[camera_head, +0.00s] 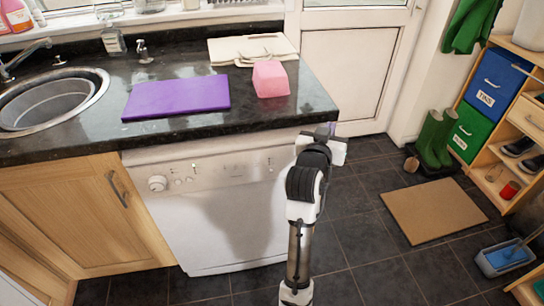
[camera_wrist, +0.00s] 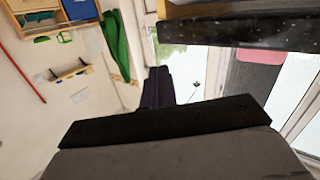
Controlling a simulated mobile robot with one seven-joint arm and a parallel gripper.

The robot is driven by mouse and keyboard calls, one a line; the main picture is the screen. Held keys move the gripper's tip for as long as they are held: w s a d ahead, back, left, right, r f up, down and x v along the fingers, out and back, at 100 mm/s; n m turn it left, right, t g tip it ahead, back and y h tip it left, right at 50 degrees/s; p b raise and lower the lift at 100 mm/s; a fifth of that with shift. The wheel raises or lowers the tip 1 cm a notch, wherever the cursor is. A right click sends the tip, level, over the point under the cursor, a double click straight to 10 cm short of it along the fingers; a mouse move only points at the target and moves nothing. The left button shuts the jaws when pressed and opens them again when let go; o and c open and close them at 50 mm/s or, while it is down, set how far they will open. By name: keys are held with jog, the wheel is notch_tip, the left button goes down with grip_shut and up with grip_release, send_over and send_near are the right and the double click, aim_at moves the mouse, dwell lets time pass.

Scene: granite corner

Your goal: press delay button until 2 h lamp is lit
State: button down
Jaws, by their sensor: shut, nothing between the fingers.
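A white dishwasher (camera_head: 215,225) stands under the granite worktop. Its control panel (camera_head: 225,170) has a round knob (camera_head: 157,183) at the left and small buttons and marks to the right. The labels are too small to read, so I cannot tell which is the delay button or the 2 h lamp. A small greenish spot (camera_head: 194,166) shows on the panel. My arm stands in front of the dishwasher's right side and hides that end of the panel. My gripper (camera_wrist: 158,72) is shut and empty, near the worktop's right front corner, apart from the panel.
The dark worktop (camera_head: 190,125) overhangs the panel; its edge (camera_wrist: 250,30) is close in the wrist view. A purple board (camera_head: 176,97) and pink block (camera_head: 270,79) lie on it. Right are a mat (camera_head: 432,210), green boots (camera_head: 436,138) and shelves. The tiled floor between is clear.

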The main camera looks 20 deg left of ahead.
aim_at(271, 170)
jog(key=s+a+f+g+h+p, duration=0.1)
jog(key=s+f+h, duration=0.1)
jog(key=f, duration=0.4)
jog(key=s+f+g+h, duration=0.1)
jog(key=s+f+h, duration=0.15)
jog(key=f, duration=0.45)
jog(key=s+a+f+n+t, duration=0.3)
jog(key=s+a+f+n, duration=0.3)
jog(key=s+a, duration=0.2)
jog(key=shift+f+n+y, duration=0.3)
jog(key=shift+f+y, duration=0.05)
jog(key=shift+f, duration=0.05)
jog(key=w+a, duration=0.4)
jog(key=w, duration=0.3)
jog(key=shift+a+b, duration=0.3)
jog(key=shift+a, duration=0.1)
jog(key=shift+w, duration=0.1)
dwell(0.4)
jog(key=shift+w+a, duration=0.1)
jog(key=shift+w, duration=0.05)
